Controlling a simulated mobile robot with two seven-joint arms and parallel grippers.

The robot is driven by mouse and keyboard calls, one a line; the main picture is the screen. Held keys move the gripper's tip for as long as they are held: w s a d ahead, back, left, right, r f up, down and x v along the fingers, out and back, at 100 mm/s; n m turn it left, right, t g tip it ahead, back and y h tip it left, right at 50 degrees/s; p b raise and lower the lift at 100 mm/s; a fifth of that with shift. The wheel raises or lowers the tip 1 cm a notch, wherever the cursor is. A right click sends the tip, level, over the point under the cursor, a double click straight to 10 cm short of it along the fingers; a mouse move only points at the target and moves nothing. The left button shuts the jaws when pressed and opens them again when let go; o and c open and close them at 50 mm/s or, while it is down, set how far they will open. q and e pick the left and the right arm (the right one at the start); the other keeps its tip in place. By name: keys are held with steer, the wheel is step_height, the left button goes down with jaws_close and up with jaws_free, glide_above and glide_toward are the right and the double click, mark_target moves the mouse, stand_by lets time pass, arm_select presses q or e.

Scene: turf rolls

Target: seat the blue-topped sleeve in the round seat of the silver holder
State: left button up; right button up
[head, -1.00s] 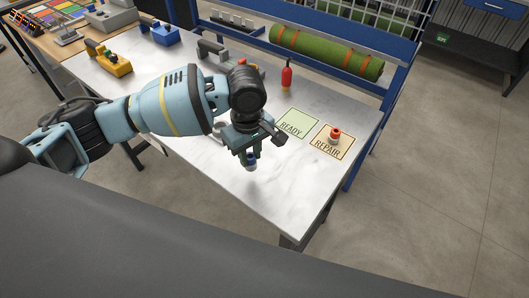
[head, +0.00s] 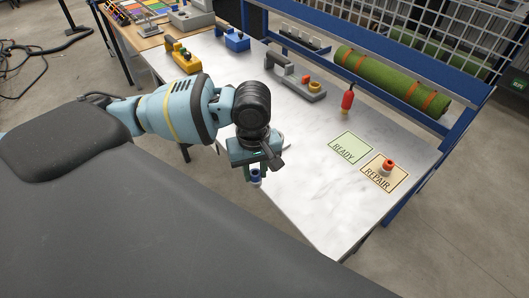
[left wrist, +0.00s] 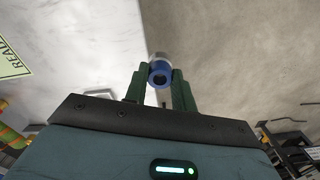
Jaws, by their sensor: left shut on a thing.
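My left gripper (head: 254,170) is shut on the blue-topped sleeve (head: 255,178), which hangs below the fingers near the table's front edge. In the left wrist view the sleeve (left wrist: 160,73) sits between the dark green fingers (left wrist: 160,88), its blue end with a dark hole towards me and a pale part beyond. A grey body with an orange-topped piece (head: 296,83) stands farther back on the table. A pale silver edge (left wrist: 100,93) shows beside the gripper in the left wrist view, mostly hidden. I cannot tell which is the silver holder; no empty round seat is visible. My right gripper is not in view.
The READY card (head: 350,146) is empty. A red-topped tool (head: 347,98) stands behind. Yellow (head: 183,60) and blue (head: 232,40) devices are at the back left. The white tabletop (head: 335,205) is clear at the front right.

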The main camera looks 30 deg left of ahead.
arm_select(q)
steer(key=d+r+m, duration=0.1)
steer(key=m, duration=0.2)
steer(key=d+r+m, duration=0.1)
steer(key=r+m, duration=0.1)
steer(key=m, duration=0.1)
steer(key=w+d+r+m, duration=0.1)
steer(key=d+m, duration=0.1)
steer(key=m, duration=0.2)
steer(key=shift+r, duration=0.2)
steer(key=shift+w+a, duration=0.1)
